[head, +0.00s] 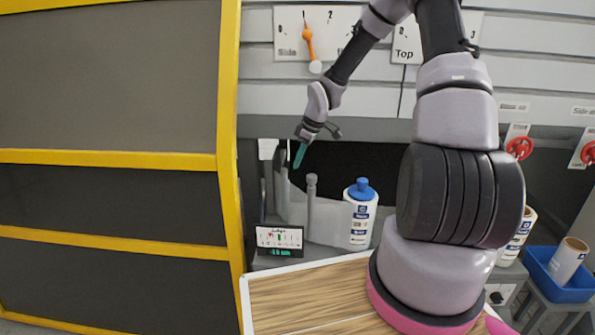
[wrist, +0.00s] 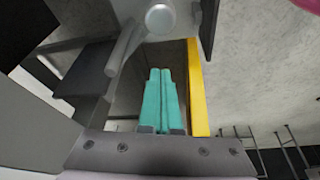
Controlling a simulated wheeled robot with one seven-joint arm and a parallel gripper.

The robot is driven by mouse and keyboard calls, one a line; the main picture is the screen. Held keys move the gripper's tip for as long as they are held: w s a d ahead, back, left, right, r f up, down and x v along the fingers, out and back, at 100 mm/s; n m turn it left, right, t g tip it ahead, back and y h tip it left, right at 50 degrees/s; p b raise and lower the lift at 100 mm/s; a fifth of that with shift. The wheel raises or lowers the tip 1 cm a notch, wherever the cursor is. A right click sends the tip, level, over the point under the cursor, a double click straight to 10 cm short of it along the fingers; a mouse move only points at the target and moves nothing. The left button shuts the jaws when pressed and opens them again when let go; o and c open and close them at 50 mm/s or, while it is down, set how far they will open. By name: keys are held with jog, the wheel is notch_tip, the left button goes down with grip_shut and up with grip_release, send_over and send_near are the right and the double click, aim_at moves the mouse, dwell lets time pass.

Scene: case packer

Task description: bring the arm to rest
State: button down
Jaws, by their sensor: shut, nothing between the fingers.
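My gripper (head: 299,155) hangs at the end of my raised, bent arm in the head view, in front of the machine's dark opening. Its teal fingers point down and hold nothing. In the wrist view the two teal fingers (wrist: 160,99) lie side by side, shut against each other. The gripper is apart from the grey post (head: 311,205) and the white bottle with a blue cap (head: 360,228), which stand below and to its right.
A yellow-framed guard panel (head: 228,150) fills the left. A small display (head: 279,239) stands by the bottle. A dial with an orange pointer (head: 308,42) is on the wall above. Red valve handles (head: 519,148) and a blue bin with a bottle (head: 556,284) are at right.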

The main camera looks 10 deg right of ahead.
jog(key=s+d+r+m+t+h, duration=0.1)
jog(key=s+r+m, duration=0.2)
jog(key=s+r, duration=0.35)
jog(key=s+d+r+m+h, duration=0.1)
jog(key=s+d+r+m, duration=0.15)
jog(key=r, duration=0.65)
jog(key=s+d+r+m+t+h, duration=0.1)
jog(key=s+r+m+h, duration=0.1)
jog(key=s+r, duration=0.45)
jog(key=s+a+r+m+t+y, duration=0.1)
jog(key=s+r+m+t+y, duration=0.1)
jog(key=s+r+m, duration=0.6)
jog(key=s+r, duration=0.3)
jog(key=s, duration=0.3)
jog(key=shift+a+r+t+y, duration=0.15)
jog(key=shift+r+t+y, duration=0.15)
jog(key=shift+t+y, duration=0.1)
